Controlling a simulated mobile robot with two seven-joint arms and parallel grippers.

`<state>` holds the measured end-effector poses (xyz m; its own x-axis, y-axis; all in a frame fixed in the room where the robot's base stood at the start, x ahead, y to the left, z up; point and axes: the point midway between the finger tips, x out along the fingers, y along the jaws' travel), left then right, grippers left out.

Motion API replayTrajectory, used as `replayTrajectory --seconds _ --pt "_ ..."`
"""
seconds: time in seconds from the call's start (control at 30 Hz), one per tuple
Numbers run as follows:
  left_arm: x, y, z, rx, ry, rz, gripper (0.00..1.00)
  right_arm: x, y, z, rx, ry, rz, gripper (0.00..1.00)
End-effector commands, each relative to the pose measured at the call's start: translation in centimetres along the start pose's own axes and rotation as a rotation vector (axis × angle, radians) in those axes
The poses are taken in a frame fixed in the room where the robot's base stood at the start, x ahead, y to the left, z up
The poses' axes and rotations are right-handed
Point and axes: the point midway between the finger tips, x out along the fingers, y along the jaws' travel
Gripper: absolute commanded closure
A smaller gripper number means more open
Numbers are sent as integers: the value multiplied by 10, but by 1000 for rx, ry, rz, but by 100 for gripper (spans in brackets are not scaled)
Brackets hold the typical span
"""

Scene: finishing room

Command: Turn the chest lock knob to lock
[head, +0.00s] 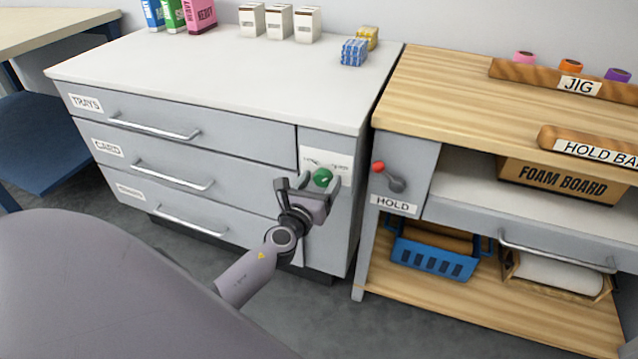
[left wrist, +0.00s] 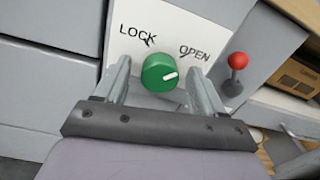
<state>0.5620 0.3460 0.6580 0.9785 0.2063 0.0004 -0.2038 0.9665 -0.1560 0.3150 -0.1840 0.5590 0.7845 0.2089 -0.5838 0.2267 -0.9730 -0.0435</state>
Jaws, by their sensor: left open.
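The green lock knob (head: 322,177) is on a white plate at the upper right of the grey chest's front (head: 230,165). In the left wrist view the knob (left wrist: 159,73) is round, with a white mark pointing right and slightly up, toward the OPEN side. The plate (left wrist: 150,40) reads LOCK at left and OPEN at right. My left gripper (head: 318,182) is open, its fingers on either side of the knob; in the wrist view (left wrist: 160,85) gaps show beside it. Whether a finger touches it, I cannot tell. My right gripper is not in view.
A lever with a red ball (head: 378,167) marked HOLD is on the wooden bench (head: 460,90) just right of the chest. Blue basket (head: 432,260) sits on its lower shelf. Chest drawers have bar handles (head: 155,128). Small boxes (head: 278,20) stand on the chest top.

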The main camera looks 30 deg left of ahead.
Motion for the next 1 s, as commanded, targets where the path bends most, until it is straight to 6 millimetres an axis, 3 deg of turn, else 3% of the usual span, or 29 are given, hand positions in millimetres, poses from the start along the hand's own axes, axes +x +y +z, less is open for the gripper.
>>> replayTrajectory --seconds 0.2,0.37,0.77,1.0 --pt "0 0 0 -1 0 0 34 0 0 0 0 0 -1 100" --pt "0 0 0 -1 0 0 86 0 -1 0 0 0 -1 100" --pt "0 0 -1 -55 -1 -1 87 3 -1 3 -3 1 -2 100" --pt "0 1 -3 -211 -5 -2 87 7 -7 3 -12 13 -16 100"
